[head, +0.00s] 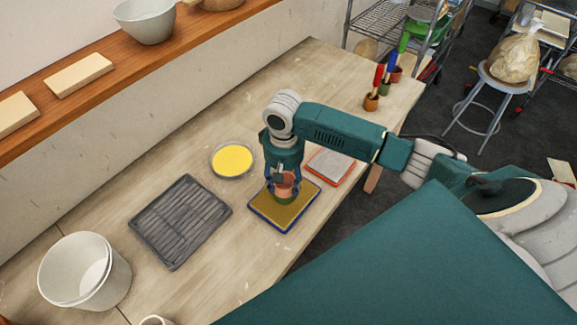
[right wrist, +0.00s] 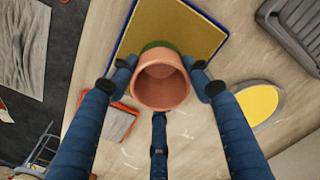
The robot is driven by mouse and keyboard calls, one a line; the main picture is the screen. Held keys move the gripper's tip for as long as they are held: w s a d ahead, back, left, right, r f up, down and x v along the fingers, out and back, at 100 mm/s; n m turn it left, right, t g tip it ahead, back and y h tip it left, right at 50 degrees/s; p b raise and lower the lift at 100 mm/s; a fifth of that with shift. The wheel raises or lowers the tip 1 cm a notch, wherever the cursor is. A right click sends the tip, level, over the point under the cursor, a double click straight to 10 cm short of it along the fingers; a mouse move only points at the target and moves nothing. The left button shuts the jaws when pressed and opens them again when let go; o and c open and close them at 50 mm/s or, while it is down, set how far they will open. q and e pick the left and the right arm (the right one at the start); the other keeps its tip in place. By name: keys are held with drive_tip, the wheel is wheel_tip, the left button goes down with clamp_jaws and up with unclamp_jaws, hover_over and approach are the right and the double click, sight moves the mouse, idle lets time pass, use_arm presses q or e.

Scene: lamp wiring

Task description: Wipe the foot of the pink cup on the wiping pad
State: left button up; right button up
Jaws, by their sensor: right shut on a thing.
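The pink cup (head: 286,189) is a small terracotta-pink cup, held upright over the wiping pad (head: 284,214). The pad is a yellow-brown square with a blue edge. My right gripper (head: 284,184) comes down from above and is shut on the cup. In the right wrist view the cup (right wrist: 160,84) sits between the fingertips, its open mouth facing the camera. A green band shows at its far side, against the pad (right wrist: 190,27). The cup's foot is hidden, so I cannot tell whether it touches the pad. My left gripper is not in view.
A round dish of yellow (head: 233,159) stands behind left of the pad. A dark slatted rack (head: 181,222) lies left, with a white bucket (head: 84,271) beyond. A grey, orange-edged pad (head: 331,166) lies right. Small pots with tools (head: 371,102) stand at the far end.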

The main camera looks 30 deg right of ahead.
drive_tip(key=shift+s+a, duration=0.25)
drive_tip(key=shift+a, duration=0.4)
drive_tip(key=shift+s+a, duration=0.2)
drive_tip(key=shift+a, duration=0.4)
drive_tip(key=shift+s+a, duration=0.25)
drive_tip(key=shift+a, duration=0.4)
wheel_tip(320, 180, up, 6)
drive_tip(key=shift+w, duration=0.1)
